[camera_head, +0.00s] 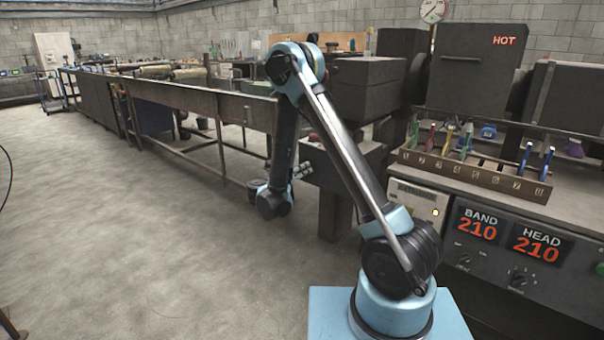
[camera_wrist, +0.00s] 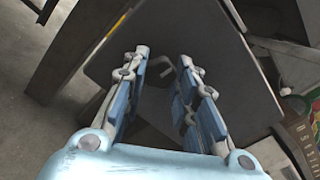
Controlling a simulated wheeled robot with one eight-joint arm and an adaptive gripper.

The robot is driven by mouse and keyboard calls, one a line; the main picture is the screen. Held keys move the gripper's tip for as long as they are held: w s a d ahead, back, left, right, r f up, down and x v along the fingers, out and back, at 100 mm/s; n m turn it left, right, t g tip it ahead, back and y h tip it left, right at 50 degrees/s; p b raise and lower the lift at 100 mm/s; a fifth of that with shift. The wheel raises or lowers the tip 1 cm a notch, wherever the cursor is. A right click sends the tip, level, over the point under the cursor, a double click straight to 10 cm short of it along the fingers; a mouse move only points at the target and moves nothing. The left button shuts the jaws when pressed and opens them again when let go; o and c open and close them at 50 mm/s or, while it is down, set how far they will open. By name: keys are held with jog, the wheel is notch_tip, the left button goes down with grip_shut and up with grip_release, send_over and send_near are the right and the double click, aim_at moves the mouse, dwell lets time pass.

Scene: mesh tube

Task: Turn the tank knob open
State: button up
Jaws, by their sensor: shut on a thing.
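My gripper (camera_head: 303,171) is low at the left side of the dark machine, its fingers toward a dark box (camera_head: 345,172). In the wrist view my gripper (camera_wrist: 162,58) has its two blue-padded fingers on either side of a small light grey bent piece (camera_wrist: 157,66), in front of a dark flat panel (camera_wrist: 225,85). I take this piece for the tank knob and my gripper as shut on it, though a gap shows between the pads. The knob's turn position cannot be told. In the head view the knob cannot be made out.
A long metal trough (camera_head: 190,98) runs off to the left. A rack of numbered slots with tools (camera_head: 475,178) and a panel reading BAND and HEAD 210 (camera_head: 508,238) are at right. A box marked HOT (camera_head: 475,70) stands behind. The floor (camera_head: 130,240) at left is clear.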

jog(key=n, duration=0.6)
jog(key=shift+a+f, duration=0.1)
jog(key=shift+c, duration=0.2)
jog(key=m, duration=3.3)
jog(key=shift+w+a, duration=0.1)
dwell(0.4)
jog(key=o, duration=1)
jog(key=shift+c, duration=0.2)
jog(key=shift+o, duration=0.6)
